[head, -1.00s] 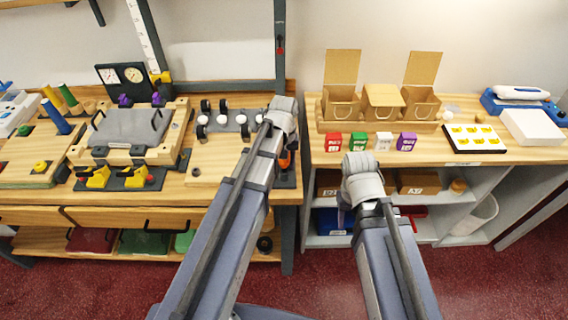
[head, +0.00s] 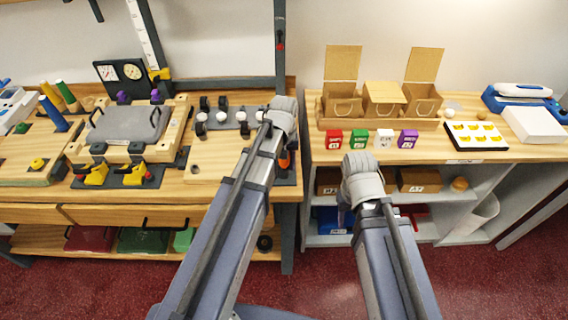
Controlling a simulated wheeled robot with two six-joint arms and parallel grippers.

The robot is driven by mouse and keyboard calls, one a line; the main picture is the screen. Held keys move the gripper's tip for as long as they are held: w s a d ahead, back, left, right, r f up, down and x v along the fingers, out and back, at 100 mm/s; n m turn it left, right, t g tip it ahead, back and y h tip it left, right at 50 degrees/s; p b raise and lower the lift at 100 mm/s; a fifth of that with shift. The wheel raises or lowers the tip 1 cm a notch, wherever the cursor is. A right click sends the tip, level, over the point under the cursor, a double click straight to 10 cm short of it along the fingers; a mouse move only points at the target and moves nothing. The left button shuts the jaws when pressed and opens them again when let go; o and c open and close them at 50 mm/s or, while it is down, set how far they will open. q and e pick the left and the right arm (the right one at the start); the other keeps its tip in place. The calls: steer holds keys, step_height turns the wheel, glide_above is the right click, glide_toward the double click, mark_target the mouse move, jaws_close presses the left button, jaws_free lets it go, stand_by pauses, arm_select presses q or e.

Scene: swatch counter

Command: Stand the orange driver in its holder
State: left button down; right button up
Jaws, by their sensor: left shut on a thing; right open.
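My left gripper (head: 284,150) is over the right end of the left wooden bench, mostly hidden behind its own wrist. An orange patch, the orange driver (head: 284,160), shows just beside and below that wrist; the gripper is shut on it. Most of the driver is hidden, and I cannot tell whether its tip touches anything. A dark plate (head: 287,178), possibly the driver's holder, lies below it at the bench's right edge. My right gripper (head: 345,203) is open and empty, pointing down in front of the right counter's shelves, partly hidden by its wrist.
A grey post (head: 280,45) rises behind the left arm. A rack with black rollers and white knobs (head: 222,119) stands to its left. Small coloured boxes (head: 358,139) and a cardboard organiser (head: 383,124) stand on the right counter. Bare wood (head: 215,165) lies left of the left arm.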

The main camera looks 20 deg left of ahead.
arm_select(q)
jaws_free()
stand_by(0.5)
steer(key=shift+r, duration=0.1)
step_height(320, 180, up, 6)
steer(key=p, duration=0.6)
stand_by(0.4)
steer(key=s+d+m+y, duration=0.1)
steer(key=s+d+m, duration=0.6)
steer(key=s+d, duration=0.3)
steer(key=s, duration=0.4)
steer(key=shift+s+d+m, duration=0.3)
steer(key=shift+s, duration=0.05)
